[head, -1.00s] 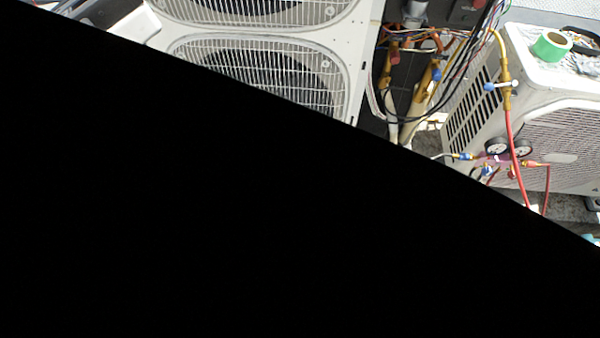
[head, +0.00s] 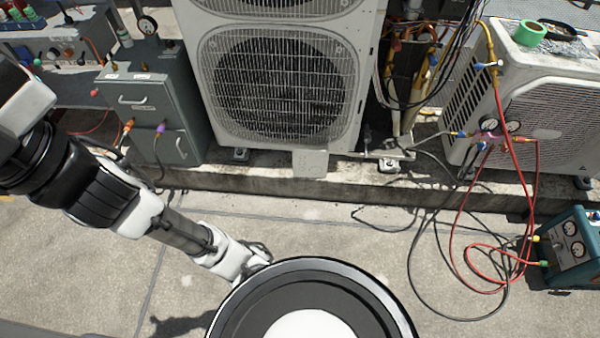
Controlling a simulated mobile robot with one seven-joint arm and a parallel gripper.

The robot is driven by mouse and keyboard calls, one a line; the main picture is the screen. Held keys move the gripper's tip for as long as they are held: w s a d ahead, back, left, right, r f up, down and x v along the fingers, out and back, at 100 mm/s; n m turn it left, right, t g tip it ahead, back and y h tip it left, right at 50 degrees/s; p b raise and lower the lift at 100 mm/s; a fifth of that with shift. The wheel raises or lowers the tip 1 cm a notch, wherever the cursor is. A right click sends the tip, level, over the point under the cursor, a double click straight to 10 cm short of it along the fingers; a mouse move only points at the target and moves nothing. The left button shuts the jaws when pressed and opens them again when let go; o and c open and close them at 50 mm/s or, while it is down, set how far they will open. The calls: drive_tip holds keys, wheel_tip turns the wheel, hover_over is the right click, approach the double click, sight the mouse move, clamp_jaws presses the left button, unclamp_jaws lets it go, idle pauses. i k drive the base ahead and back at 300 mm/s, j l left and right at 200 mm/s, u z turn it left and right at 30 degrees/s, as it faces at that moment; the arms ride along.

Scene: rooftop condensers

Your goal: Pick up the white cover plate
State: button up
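A small white rectangular plate (head: 310,163), which looks like the cover plate, stands upright at the foot of the tall white condenser, below its lower fan grille. It is against or very close to the unit's base; I cannot tell if it touches. My arm reaches in from the left. My gripper (head: 260,252) is low over the paving, nearer to me than the plate and to its lower left, well apart from it.
The tall condenser (head: 285,85) stands on a concrete ledge (head: 270,181). A grey cabinet (head: 150,110) is at left. Red and black hoses (head: 470,245) run from a smaller condenser (head: 550,105) to a teal gauge box (head: 570,250). Paving before the plate is clear.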

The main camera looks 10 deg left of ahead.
sight(312, 163)
drive_tip(key=z, duration=0.4)
drive_tip(key=j+z, duration=0.15)
drive_tip(key=z, duration=0.2)
drive_tip(key=i+j+z, duration=0.1)
drive_tip(key=z, duration=0.3)
drive_tip(key=j+z, duration=0.6)
drive_tip(key=j, duration=0.2)
drive_tip(key=k+j+z, duration=0.1)
drive_tip(key=j+z, duration=0.2)
drive_tip(key=j, duration=0.15)
drive_tip(key=k+j, duration=0.1)
drive_tip(key=j, duration=0.35)
drive_tip(key=j+z, duration=0.1)
drive_tip(key=j, duration=0.35)
drive_tip(key=k+j, duration=0.15)
drive_tip(key=j, duration=0.25)
drive_tip(key=k+j+z, duration=0.1)
drive_tip(key=j, duration=0.35)
drive_tip(key=i, duration=0.5)
